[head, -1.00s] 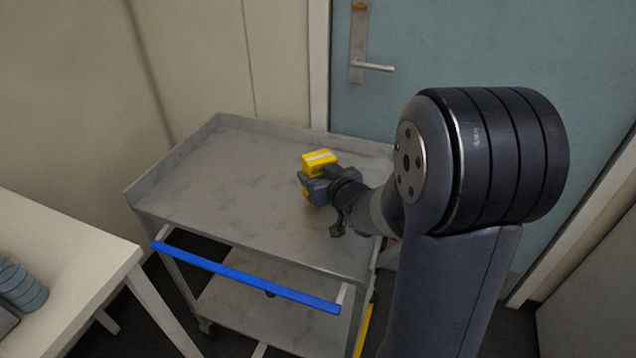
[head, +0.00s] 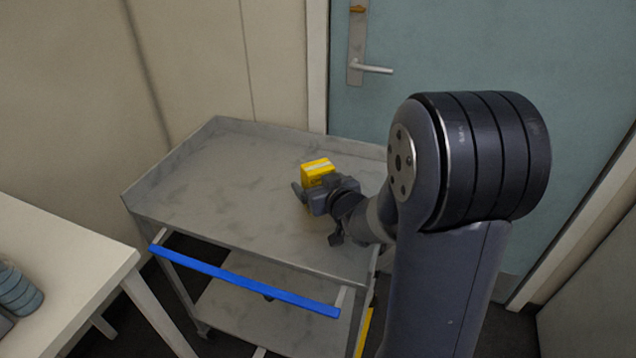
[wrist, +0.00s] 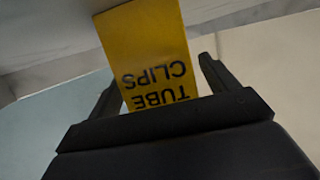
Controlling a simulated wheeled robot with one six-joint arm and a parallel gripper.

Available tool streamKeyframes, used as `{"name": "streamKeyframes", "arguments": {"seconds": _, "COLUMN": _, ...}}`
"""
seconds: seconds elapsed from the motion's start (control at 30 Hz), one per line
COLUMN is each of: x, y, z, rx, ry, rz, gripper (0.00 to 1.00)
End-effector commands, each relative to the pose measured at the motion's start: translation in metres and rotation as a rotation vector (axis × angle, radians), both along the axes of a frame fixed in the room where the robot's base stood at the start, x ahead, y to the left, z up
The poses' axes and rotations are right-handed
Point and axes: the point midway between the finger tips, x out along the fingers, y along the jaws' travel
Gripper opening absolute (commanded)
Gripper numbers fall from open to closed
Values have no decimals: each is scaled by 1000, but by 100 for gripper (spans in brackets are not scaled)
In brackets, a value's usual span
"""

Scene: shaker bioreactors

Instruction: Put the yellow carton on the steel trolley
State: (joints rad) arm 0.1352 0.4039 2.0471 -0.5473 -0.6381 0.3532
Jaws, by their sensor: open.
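The yellow carton (head: 317,171) is on the top shelf of the steel trolley (head: 231,161), towards its right side. In the wrist view the carton (wrist: 147,50) shows the words "TUBE CLIPS", upside down. My gripper (head: 308,190) is at the carton's near side, low over the trolley top. In the wrist view its two fingers (wrist: 158,85) are spread, one on each side of the carton's near end, with a gap visible at the right finger. The carton's underside is hidden, so its contact with the shelf is not fully seen.
The trolley has raised edges and a blue handle (head: 244,281) at the front. A white table (head: 65,262) stands at the left with grey-blue round items (head: 18,290) on it. A teal door (head: 450,50) is behind. The trolley top's left half is clear.

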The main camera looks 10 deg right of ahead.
Motion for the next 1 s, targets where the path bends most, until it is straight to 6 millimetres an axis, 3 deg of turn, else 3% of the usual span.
{"name": "streamKeyframes", "arguments": {"seconds": 0.17, "x": -9, "y": -2, "z": 7, "rx": -1, "ry": -1, "rz": -1, "gripper": 82}}
{"name": "streamKeyframes", "arguments": {"seconds": 0.7, "x": -99, "y": -21, "z": 36, "rx": -1, "ry": -1, "rz": -4, "gripper": 82}}
{"name": "streamKeyframes", "arguments": {"seconds": 1.0, "x": -113, "y": -22, "z": 38, "rx": 1, "ry": 0, "rz": 0, "gripper": 82}}
